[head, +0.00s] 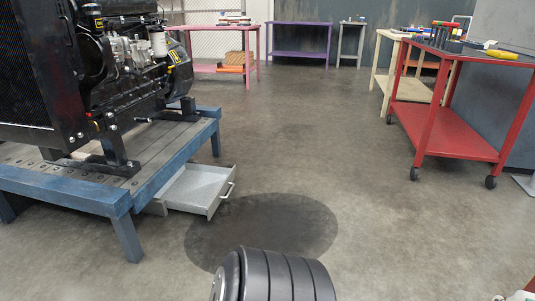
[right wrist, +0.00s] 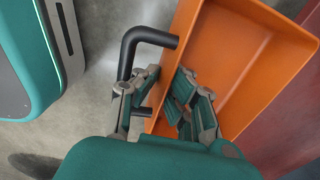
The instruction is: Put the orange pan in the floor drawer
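The orange pan (right wrist: 245,55) fills the upper right of the right wrist view, with a black bent handle (right wrist: 150,37) on its near side wall. My right gripper (right wrist: 164,88) is shut on that wall, one finger inside the pan and the other outside, within the handle's loop. The pan looks empty where its inside shows. In the head view, the grey floor drawer (head: 195,186) is pulled open under the blue engine stand (head: 100,200), its bar handle facing right. The drawer looks empty. Neither gripper nor the pan shows in the head view.
A black diesel engine (head: 120,65) sits on the stand. A red wheeled cart (head: 450,130) with tools on top stands at right. Pink (head: 205,68), purple (head: 300,54) and cream tables stand behind. A dark round patch (head: 265,228) marks the clear floor right of the drawer.

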